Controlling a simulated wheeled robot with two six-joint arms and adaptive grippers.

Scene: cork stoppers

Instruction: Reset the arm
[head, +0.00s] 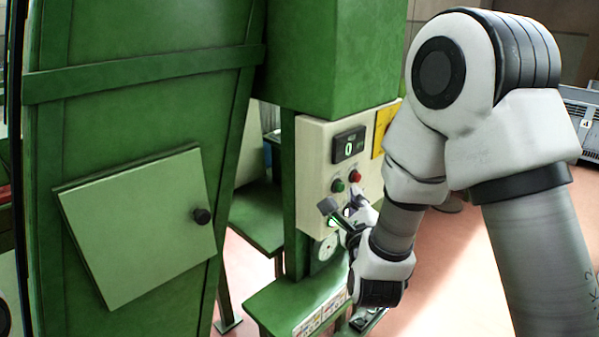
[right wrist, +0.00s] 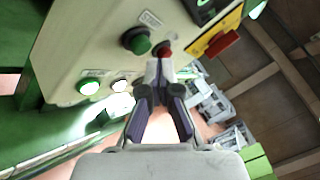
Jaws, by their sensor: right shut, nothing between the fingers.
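My right arm reaches in from the right in the head view. Its gripper (head: 358,196) is at the front of a cream control panel (head: 314,150), just below a red button (head: 355,176). In the right wrist view the gripper (right wrist: 159,68) has its fingertips together and empty, close to the red button (right wrist: 164,49). I cannot tell whether the tips touch it. A green button (right wrist: 137,40) is beside the red one. My left gripper is not in view.
The panel is on a green machine (head: 333,55) with a display reading 0 (head: 348,146). Two lit buttons (right wrist: 106,86) are lower on the panel. A green cabinet with a hatch (head: 140,225) stands at left. Open pink floor (head: 470,275) lies at right.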

